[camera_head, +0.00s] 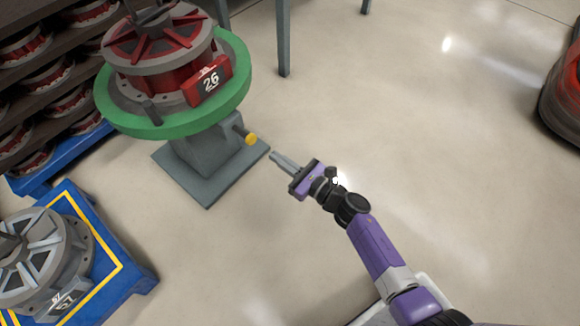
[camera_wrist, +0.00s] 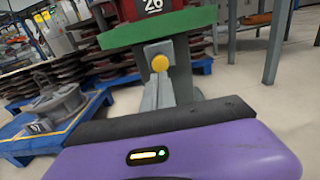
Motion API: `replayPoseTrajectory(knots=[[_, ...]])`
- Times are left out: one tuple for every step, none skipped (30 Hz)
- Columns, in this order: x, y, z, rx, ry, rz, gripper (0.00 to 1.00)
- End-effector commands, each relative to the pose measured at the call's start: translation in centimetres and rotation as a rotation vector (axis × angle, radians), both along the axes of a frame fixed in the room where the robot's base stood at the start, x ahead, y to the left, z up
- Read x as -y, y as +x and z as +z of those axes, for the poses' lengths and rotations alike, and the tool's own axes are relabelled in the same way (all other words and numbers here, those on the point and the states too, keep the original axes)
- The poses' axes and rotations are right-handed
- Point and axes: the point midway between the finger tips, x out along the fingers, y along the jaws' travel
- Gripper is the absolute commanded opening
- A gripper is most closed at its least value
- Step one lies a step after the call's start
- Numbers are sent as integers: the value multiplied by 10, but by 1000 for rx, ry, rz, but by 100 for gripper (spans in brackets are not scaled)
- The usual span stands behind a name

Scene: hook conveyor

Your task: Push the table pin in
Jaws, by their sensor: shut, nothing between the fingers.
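The table pin has a round yellow head (camera_head: 250,139) and sticks out of the grey pedestal (camera_head: 205,150) under a round green table (camera_head: 228,105). In the wrist view the yellow head (camera_wrist: 160,63) faces me just above my shut fingers. My gripper (camera_head: 273,156) is shut and empty. Its tips point at the yellow head, with a small gap between them in the head view. A red and grey part with a "26" plate (camera_head: 208,82) sits on the green table. The pin's shaft is mostly hidden behind its head.
A blue stand (camera_head: 128,272) with a grey part marked 57 (camera_head: 40,255) is at the lower left. Dark shelves of red and grey parts (camera_head: 40,85) stand at the upper left. The floor (camera_head: 420,130) right of the pedestal is clear.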

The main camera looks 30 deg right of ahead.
Motion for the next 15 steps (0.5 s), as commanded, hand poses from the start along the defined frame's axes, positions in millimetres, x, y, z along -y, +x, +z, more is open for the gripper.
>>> replayPoseTrajectory(knots=[[-4, 11, -1, 2, 1, 1, 0], [-6, 17, -1, 3, 1, 1, 0], [-8, 24, -1, 2, 2, 0, 0], [-10, 29, -1, 2, 2, 0, 0], [-11, 33, -1, 1, 1, 0, 0], [-13, 40, -1, 2, 2, 0, 0], [-15, 43, -1, 1, 1, 0, 0], [-16, 47, -1, 1, 1, 1, 0], [-17, 52, -1, 1, 0, 1, 0], [-18, 54, -1, 1, 0, 0, 0], [-19, 57, -1, 1, 1, 0, 0], [-20, 60, -1, 0, 1, 0, 0], [-20, 61, -1, 0, 0, 0, 0], [-21, 63, -1, 0, 0, 1, 0], [-21, 64, -1, -1, 0, 0, 0]])
